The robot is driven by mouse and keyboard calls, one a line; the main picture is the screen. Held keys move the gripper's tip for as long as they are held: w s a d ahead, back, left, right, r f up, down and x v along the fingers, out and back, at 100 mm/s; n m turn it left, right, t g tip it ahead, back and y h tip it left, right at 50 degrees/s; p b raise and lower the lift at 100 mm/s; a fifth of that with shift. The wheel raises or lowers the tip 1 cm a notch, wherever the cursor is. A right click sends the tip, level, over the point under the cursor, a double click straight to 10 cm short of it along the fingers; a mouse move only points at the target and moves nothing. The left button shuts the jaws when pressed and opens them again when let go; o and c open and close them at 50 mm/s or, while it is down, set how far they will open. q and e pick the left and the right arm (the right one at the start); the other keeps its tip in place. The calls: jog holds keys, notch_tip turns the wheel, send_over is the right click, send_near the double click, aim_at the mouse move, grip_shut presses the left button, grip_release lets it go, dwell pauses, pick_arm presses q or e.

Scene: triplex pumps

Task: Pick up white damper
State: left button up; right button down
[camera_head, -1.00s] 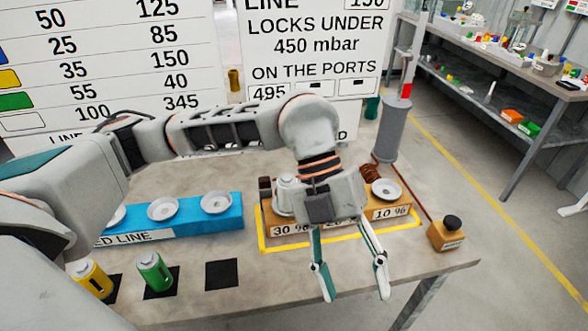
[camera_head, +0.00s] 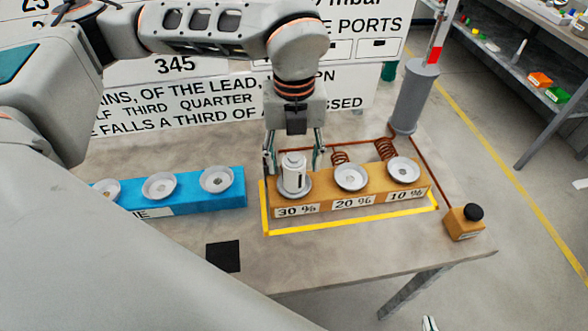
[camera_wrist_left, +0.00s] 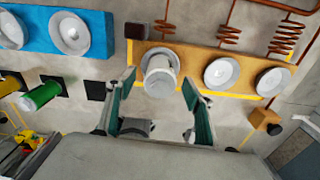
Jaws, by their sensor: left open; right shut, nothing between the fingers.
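The white damper (camera_head: 294,174) stands upright in the 30 % seat of the orange block (camera_head: 345,203). It also shows in the left wrist view (camera_wrist_left: 160,75), ahead of the fingertips. My left gripper (camera_head: 293,160) is open above and behind it and points down, with one finger to each side of the damper's upper part. In the left wrist view the open left gripper (camera_wrist_left: 160,86) has the damper between its finger lines; contact cannot be made out. Only a tip of my right gripper (camera_head: 429,323) shows at the bottom edge of the head view.
The blue block (camera_head: 210,194) with empty dishes lies to the left. The 20 % and 10 % seats are empty. Copper coils (camera_head: 385,149) and a grey post (camera_head: 412,100) stand behind.

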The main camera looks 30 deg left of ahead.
pick_arm(q)
jog(key=shift+f, duration=1.15)
grip_shut()
jog(key=shift+r, duration=0.15)
